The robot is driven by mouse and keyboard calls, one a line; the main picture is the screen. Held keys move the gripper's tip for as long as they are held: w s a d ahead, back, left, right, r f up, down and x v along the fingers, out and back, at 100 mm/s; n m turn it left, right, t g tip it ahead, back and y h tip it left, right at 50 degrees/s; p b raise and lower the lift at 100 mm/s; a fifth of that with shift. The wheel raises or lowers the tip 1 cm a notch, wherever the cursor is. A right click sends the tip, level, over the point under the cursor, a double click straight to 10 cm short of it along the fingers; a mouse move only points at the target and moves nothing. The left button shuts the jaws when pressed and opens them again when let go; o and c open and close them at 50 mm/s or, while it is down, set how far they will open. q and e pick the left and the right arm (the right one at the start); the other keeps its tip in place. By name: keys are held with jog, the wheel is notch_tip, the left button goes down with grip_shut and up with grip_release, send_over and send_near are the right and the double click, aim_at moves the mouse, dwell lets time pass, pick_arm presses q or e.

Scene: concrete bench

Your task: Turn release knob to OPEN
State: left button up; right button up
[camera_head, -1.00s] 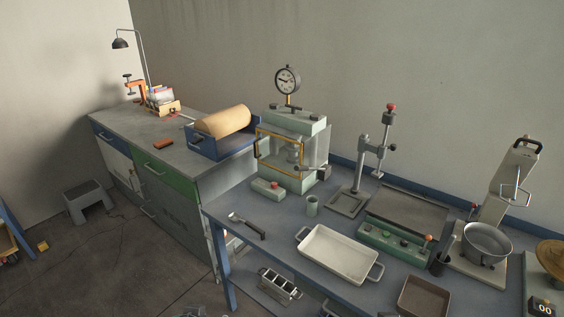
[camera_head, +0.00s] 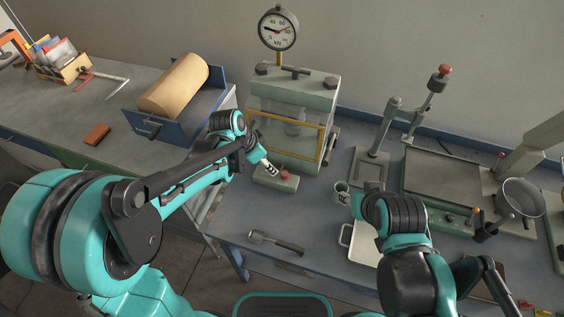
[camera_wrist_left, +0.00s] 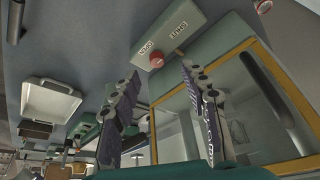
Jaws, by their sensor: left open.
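The round red release knob (camera_head: 286,176) sits on a low pale green box (camera_head: 276,181) in front of the press (camera_head: 292,112) with its yellow-framed clear door. In the left wrist view the red knob (camera_wrist_left: 156,61) shows on the box's side, with labels OPEN and SHUT nearby. I cannot tell which way the knob is turned. My left gripper (camera_head: 268,168) is beside the knob in the head view. In the left wrist view its fingers (camera_wrist_left: 158,72) are spread and empty, with the knob showing beyond, between their tips.
A dial gauge (camera_head: 278,30) stands on the press. A blue holder with a brown roll (camera_head: 174,86) is at left. My right arm covers part of the tray.

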aim_at(284, 174)
pick_arm(q)
jog(key=shift+m+g+h, duration=0.3)
jog(key=shift+m+g, duration=0.1)
jog(key=shift+m, duration=0.5)
jog(key=x, duration=0.3)
jog(key=d+b+x, duration=0.1)
jog(key=x, duration=0.3)
jog(key=w+x, duration=0.1)
jog(key=x, duration=0.2)
jog(key=shift+d+r+b, duration=0.15)
jog(key=shift+d+b, duration=0.15)
grip_shut()
